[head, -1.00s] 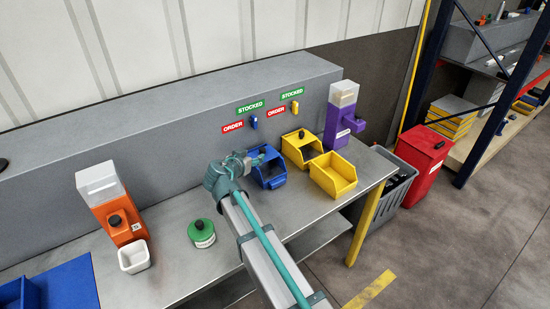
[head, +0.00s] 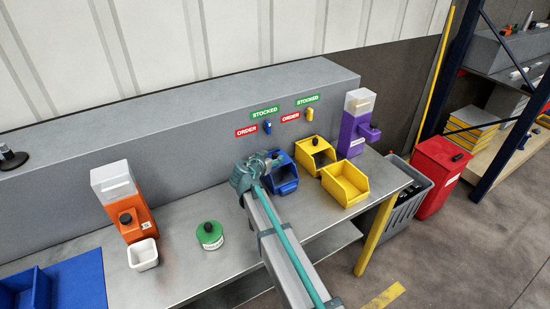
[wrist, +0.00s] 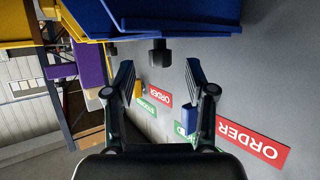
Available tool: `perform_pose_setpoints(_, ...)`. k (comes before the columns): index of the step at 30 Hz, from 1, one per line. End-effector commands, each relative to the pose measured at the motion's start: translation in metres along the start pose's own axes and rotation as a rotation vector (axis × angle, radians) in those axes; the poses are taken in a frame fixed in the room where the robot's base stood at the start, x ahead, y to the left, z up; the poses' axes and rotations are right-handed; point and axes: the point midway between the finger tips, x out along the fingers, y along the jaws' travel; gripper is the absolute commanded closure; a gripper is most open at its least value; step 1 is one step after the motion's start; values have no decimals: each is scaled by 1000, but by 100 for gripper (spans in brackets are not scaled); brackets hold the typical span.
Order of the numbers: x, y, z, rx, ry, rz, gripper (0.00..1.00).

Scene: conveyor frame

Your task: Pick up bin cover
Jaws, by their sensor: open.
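The blue bin (head: 287,186) stands on the metal bench, with my gripper (head: 272,162) at its upper left. In the wrist view the blue bin surface (wrist: 205,18) fills the upper part, and a black knob (wrist: 159,55) sticks out from it. The knob is between and just beyond the open fingers of my gripper (wrist: 158,72), with no visible contact. The blue bin's top is largely hidden by my gripper in the head view. A yellow bin (head: 324,165) to the right has a cover with a black knob (head: 315,141).
An open yellow bin (head: 357,187) stands at the bench's right end, near a purple dispenser (head: 352,137). An orange dispenser (head: 128,217), white cup (head: 143,255) and green container (head: 210,236) stand to the left. The grey wall (head: 190,140) is close behind.

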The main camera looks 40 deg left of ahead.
Motion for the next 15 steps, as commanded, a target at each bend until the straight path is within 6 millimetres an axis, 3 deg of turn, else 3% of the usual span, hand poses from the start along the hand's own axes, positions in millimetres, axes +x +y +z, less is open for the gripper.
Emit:
perform_pose_setpoints(7,32,-2,-2,-1,-1,0,45)
perform_pose_setpoints(15,35,-1,1,-1,0,0,45)
